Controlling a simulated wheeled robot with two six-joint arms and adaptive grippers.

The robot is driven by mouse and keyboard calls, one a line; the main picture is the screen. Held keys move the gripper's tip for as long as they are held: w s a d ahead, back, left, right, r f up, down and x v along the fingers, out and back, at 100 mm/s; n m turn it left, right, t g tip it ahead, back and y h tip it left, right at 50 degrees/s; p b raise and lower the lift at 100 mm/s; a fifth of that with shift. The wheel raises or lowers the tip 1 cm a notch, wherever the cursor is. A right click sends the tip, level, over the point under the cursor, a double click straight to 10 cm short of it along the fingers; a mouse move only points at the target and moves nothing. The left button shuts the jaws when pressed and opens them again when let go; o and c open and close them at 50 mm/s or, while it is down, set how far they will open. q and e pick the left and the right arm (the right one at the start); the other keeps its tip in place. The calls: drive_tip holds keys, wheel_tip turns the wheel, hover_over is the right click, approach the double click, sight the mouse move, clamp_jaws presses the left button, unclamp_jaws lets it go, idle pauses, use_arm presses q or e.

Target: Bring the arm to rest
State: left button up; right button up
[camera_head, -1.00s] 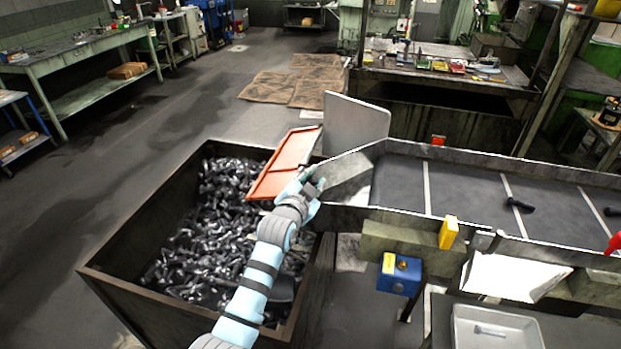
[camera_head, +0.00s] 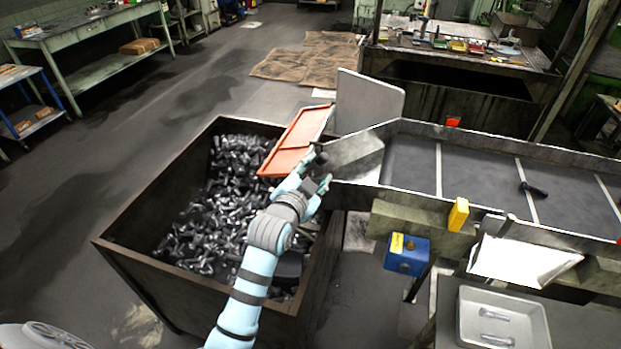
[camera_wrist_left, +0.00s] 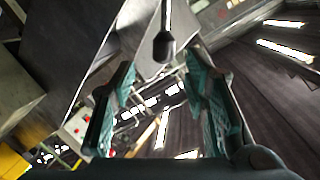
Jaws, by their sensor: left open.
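My left arm comes in from the bottom of the head view. My right gripper is not in view.
The dark bin (camera_head: 145,273) full of bolts lies under my left arm. An orange flap (camera_head: 293,143) and grey plate (camera_head: 368,102) stand beside the chute. A bolt (camera_head: 533,189) lies on the belt (camera_head: 467,180). A blue box (camera_head: 407,254) and grey tray (camera_head: 466,325) are at lower right.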

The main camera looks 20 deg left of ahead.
use_arm(q)
drive_tip(key=s, duration=0.2)
drive_tip(key=s+r, duration=0.1)
drive_tip(key=s, duration=0.1)
drive_tip(key=shift+s, duration=0.35)
drive_tip(key=shift+w, duration=0.1)
